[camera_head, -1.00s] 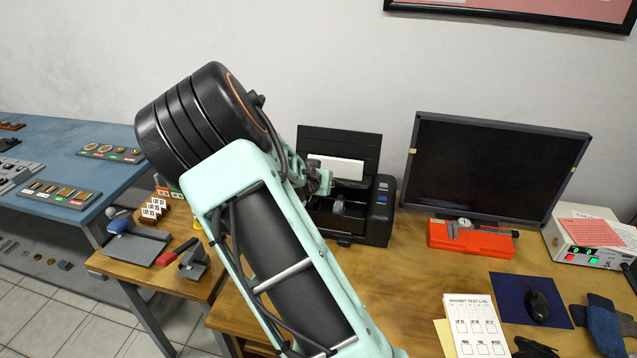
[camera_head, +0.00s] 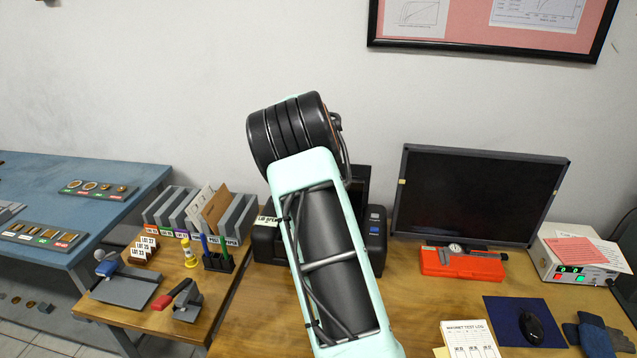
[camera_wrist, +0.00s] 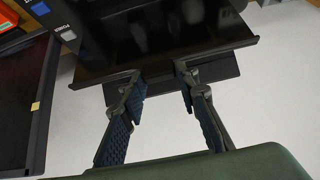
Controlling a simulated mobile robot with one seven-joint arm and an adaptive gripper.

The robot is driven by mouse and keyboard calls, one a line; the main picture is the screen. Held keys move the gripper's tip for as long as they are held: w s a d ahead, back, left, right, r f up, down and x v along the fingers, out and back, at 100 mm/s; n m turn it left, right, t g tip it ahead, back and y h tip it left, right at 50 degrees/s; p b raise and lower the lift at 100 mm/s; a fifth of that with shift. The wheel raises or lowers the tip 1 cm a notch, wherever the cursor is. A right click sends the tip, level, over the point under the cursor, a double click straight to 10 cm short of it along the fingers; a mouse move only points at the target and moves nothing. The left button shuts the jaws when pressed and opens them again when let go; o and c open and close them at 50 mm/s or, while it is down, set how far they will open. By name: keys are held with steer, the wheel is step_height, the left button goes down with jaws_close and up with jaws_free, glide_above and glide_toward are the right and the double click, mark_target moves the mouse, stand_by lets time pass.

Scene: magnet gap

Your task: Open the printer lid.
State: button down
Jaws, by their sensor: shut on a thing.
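The black printer (camera_head: 375,238) stands on the wooden desk, mostly hidden behind my arm in the head view. Its button panel (camera_wrist: 66,22) shows at the upper left of the wrist view. The printer lid (camera_wrist: 215,48) is a dark panel with a long raised edge, seen in the wrist view; its exact angle is hard to judge. My gripper (camera_wrist: 158,74) is at that edge, with one finger on the left and one on the right, shut on the lid. In the head view my gripper is hidden behind my arm.
A monitor (camera_head: 478,195) stands right of the printer, with a red case (camera_head: 460,264) in front of it. A pen holder (camera_head: 218,260) and file organizer (camera_head: 200,213) stand to the left. The wall is close behind the printer.

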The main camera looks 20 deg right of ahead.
steer(key=w+d, duration=0.1)
steer(key=w, duration=0.1)
steer(key=w+d+r+p, duration=0.1)
steer(key=w+d, duration=0.1)
steer(key=shift+w, duration=0.2)
steer(key=shift+d, duration=0.1)
steer(key=c, duration=1.9)
jaws_free()
steer(key=o, duration=0.4)
steer(key=shift+w+f, duration=0.1)
steer(key=shift+f, duration=0.2)
